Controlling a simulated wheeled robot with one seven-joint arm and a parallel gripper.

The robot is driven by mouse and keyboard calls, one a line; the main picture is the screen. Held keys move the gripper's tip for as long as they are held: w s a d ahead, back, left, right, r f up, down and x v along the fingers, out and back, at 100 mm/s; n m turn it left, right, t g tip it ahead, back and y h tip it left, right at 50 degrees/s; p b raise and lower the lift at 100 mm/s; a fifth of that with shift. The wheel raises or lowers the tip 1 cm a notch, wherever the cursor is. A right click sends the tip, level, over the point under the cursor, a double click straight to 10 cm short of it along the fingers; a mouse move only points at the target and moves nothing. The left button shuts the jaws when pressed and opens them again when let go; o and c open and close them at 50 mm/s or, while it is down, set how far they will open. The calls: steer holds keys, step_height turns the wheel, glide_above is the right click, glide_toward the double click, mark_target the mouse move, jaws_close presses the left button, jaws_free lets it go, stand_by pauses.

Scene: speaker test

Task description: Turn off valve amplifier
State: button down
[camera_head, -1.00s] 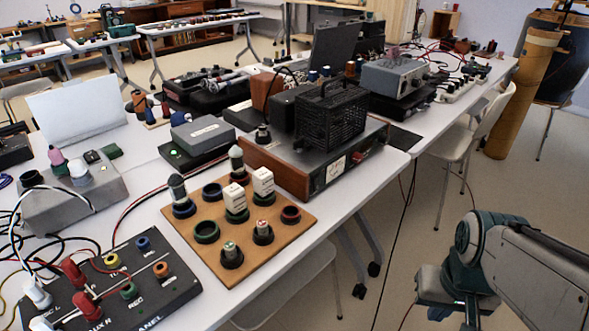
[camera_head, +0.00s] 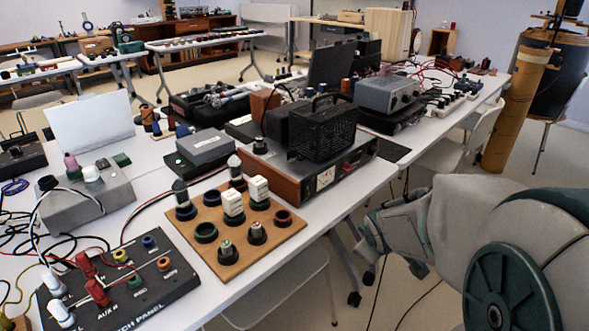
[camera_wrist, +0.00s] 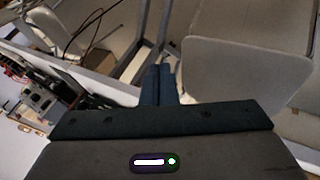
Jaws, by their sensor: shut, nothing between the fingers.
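The valve amplifier (camera_head: 286,185) stands on the near white table in the head view. It has a wooden side, a black mesh cage (camera_head: 328,130) on top, and a front panel with a pale meter (camera_head: 325,178) and a small red control (camera_head: 347,167). Whether it is switched on cannot be told. My gripper (camera_wrist: 159,82) shows in the wrist view with both fingers together and nothing between them. It points at the floor and chair area, apart from the amplifier. In the head view my arm is at the lower right, and the fingers cannot be made out.
A wooden board (camera_head: 215,250) with knobs and sockets lies in front of the amplifier, and a black patch panel (camera_head: 125,285) is nearer. A grey box (camera_head: 390,92) stands behind. Chairs (camera_head: 450,150) and a tan column (camera_head: 517,110) stand right of the table. Cables hang off its edge.

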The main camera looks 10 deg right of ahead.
steer(key=w+d+n+t, duration=0.2)
steer(key=w+n+t, duration=0.1)
steer(key=w+n, duration=0.1)
steer(key=n+t+y+p, duration=0.4)
steer(key=n+y, duration=0.8)
steer(key=n, duration=0.2)
glide_toward(307, 196)
steer(key=x, duration=0.7)
steer(key=shift+d+r+b, duration=0.1)
steer(key=shift+r+b, duration=0.05)
steer(key=shift+b, duration=0.25)
steer(key=shift+b, duration=0.3)
